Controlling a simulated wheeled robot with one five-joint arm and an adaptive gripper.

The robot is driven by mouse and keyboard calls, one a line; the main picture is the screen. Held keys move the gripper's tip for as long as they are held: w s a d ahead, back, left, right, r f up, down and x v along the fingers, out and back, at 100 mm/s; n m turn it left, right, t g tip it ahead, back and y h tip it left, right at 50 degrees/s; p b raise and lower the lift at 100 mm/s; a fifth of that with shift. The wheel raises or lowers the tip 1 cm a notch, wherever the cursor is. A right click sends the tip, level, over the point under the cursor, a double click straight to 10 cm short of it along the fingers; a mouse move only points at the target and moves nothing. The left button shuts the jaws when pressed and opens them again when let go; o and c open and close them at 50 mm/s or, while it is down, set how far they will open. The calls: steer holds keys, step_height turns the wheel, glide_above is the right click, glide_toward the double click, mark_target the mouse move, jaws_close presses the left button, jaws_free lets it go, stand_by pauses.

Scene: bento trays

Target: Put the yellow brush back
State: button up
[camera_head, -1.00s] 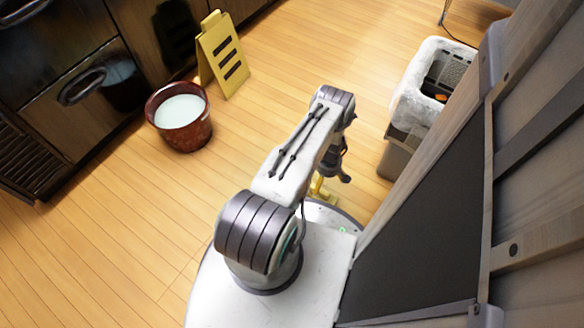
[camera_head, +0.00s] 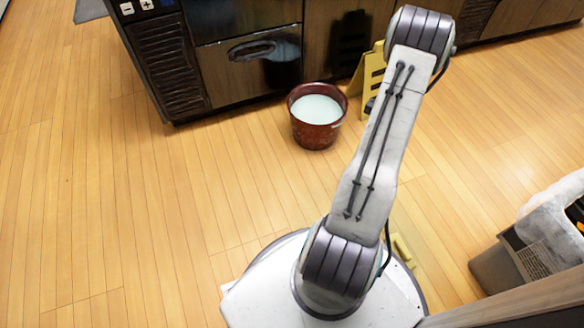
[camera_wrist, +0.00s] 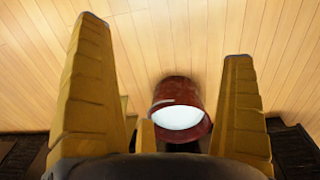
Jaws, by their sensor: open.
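A yellow object (camera_head: 403,250), probably the yellow brush, lies low beside the right edge of my base in the head view. My arm partly hides it, and its shape is hard to make out. My gripper (camera_wrist: 163,37) is open and empty, its two yellow fingers spread wide in the wrist view. In the head view my raised upper arm hides the gripper. The wrist view faces a dark red bucket (camera_wrist: 178,92) with pale liquid, seen between the fingers but apart from them. The brush is not clearly visible there.
The bucket (camera_head: 317,138) stands on the wooden floor before dark cabinets (camera_head: 225,70). A yellow floor sign (camera_head: 368,75) is just right of it, partly behind my arm. A lined grey bin (camera_head: 497,270) and a wooden edge (camera_head: 530,302) are at lower right. The left floor is clear.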

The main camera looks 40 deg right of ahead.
steer(key=w+a+r+n, duration=0.1)
steer(key=w+a+r, duration=0.3)
steer(key=a+r, duration=0.55)
steer(key=w+a+r, duration=0.4)
steer(key=a+r, duration=0.4)
steer(key=a, duration=0.2)
steer(key=s+a+r+t, duration=0.1)
steer(key=s+a+r, duration=0.2)
steer(key=s+a, duration=0.3)
steer(key=s+a+r+t, duration=0.1)
steer(key=s+a+r, duration=0.3)
steer(key=a, duration=1)
steer(key=shift+s+a+r+n+y, duration=0.2)
steer(key=shift+s+r+n+y, duration=0.15)
steer(key=shift+s, duration=1.35)
steer(key=shift+d, duration=0.15)
